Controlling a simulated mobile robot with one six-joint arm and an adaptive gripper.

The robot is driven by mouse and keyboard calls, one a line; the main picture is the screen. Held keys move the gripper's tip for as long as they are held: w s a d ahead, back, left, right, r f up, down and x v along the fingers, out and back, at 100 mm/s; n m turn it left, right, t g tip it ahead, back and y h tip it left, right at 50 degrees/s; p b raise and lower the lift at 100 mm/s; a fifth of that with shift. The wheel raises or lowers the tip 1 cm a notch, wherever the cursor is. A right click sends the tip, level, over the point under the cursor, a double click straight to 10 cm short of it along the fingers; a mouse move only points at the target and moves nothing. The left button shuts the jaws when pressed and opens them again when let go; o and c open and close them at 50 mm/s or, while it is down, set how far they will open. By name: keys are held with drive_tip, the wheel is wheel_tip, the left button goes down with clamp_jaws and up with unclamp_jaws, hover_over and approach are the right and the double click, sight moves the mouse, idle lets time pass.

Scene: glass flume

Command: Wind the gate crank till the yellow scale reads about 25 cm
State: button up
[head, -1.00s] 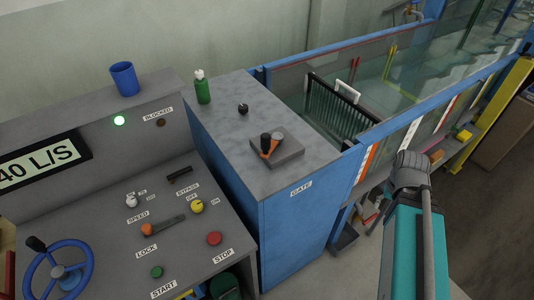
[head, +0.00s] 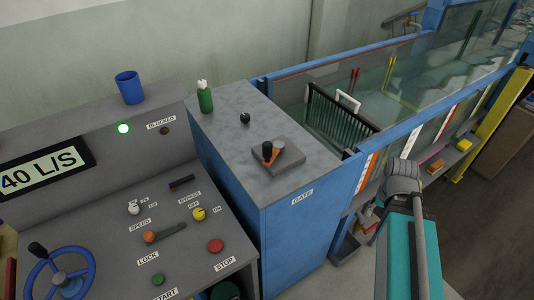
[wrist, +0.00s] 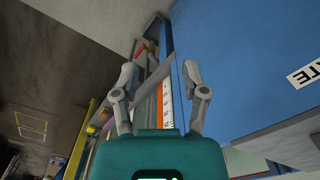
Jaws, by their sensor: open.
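The gate crank (head: 275,155), an orange arm with a black knob, sits on a grey block on top of the blue cabinet marked GATE (head: 301,195). Scale strips show on the flume's side, among them an orange and white one (head: 367,170); a strip of orange and white with marks (wrist: 166,100) also shows in the wrist view. I cannot tell which strip is the yellow scale, and no reading is legible. My gripper (wrist: 159,75) is open and empty, its fingers apart, pointing down beside the cabinet. In the head view my teal and grey wrist is right of the cabinet, apart from the crank.
A green bottle (head: 205,96) and a small black knob (head: 244,118) stand on the cabinet top. The control desk at left has a blue handwheel (head: 62,270), a red stop button (head: 215,246) and a blue cup (head: 130,88). The glass flume (head: 400,80) runs behind.

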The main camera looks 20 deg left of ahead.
drive_tip(key=shift+o, duration=0.3)
drive_tip(key=shift+o, duration=1.2)
drive_tip(key=shift+w+a+r, duration=0.1)
drive_tip(key=shift+a+r, duration=0.05)
drive_tip(key=shift+r, duration=0.05)
wheel_tip(320, 180, up, 23)
drive_tip(key=n+p, duration=0.9)
drive_tip(key=p, duration=1.5)
hover_over(268, 154)
drive_tip(key=w, duration=0.1)
drive_tip(key=shift+w+a, duration=0.1)
drive_tip(key=shift+a, duration=0.15)
drive_tip(key=shift+b, duration=0.3)
drive_tip(key=shift+f, duration=0.15)
wheel_tip(268, 154, down, 14)
drive_tip(key=b, duration=1.3)
drive_tip(key=shift+r+b, duration=0.2)
drive_tip(key=shift+b, duration=0.2)
